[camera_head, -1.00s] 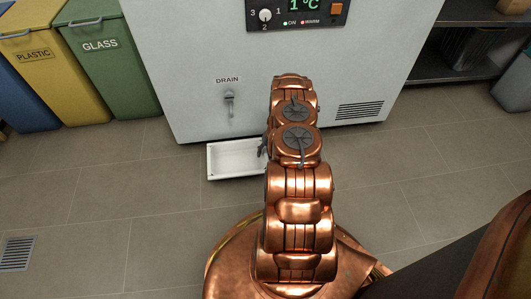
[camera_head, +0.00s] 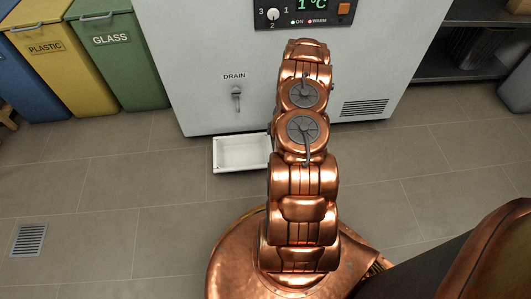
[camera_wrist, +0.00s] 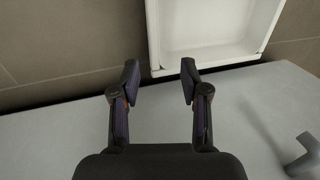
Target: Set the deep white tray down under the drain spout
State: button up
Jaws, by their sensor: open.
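The deep white tray (camera_head: 240,154) is empty and sits flat on the floor at the foot of the white appliance. It is below and in front of the grey drain spout (camera_head: 237,97), and my arm covers its right end. In the wrist view, part of the tray (camera_wrist: 205,28) shows at the top and the spout (camera_wrist: 303,154) at the lower right. My gripper (camera_wrist: 160,78) is open with nothing between its fingers, apart from the tray. My arm hides the gripper in the head view.
The white appliance (camera_head: 200,60) stands behind the tray, with a control panel (camera_head: 305,14) above. A green glass bin (camera_head: 115,60) and a yellow plastic bin (camera_head: 60,70) stand to the left. Open tiled floor (camera_head: 130,200) lies in front, with a floor grate (camera_head: 29,240).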

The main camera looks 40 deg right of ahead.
jog(key=w+a+r+n+g, duration=0.15)
jog(key=w+a+r, duration=0.25)
jog(key=a+r, duration=0.95)
jog(key=s+a+r+n+g, duration=0.1)
jog(key=s+a+r+n, duration=0.3)
jog(key=a+r, duration=1.1)
jog(key=s+a+r+g, duration=0.1)
jog(key=s+a+r, duration=0.35)
jog(key=s, duration=0.25)
jog(key=s+a+r+g, duration=0.1)
jog(key=s+a+r, duration=0.3)
jog(key=s+r, duration=0.25)
jog(key=s+a+r+n+h, duration=0.1)
jog(key=s, duration=0.7)
jog(key=s+a+r+n+g+h, duration=0.1)
jog(key=s+r, duration=0.1)
jog(key=s, duration=0.7)
jog(key=shift+a+r, duration=0.2)
jog(key=shift+r, duration=0.05)
jog(key=shift+w, duration=0.1)
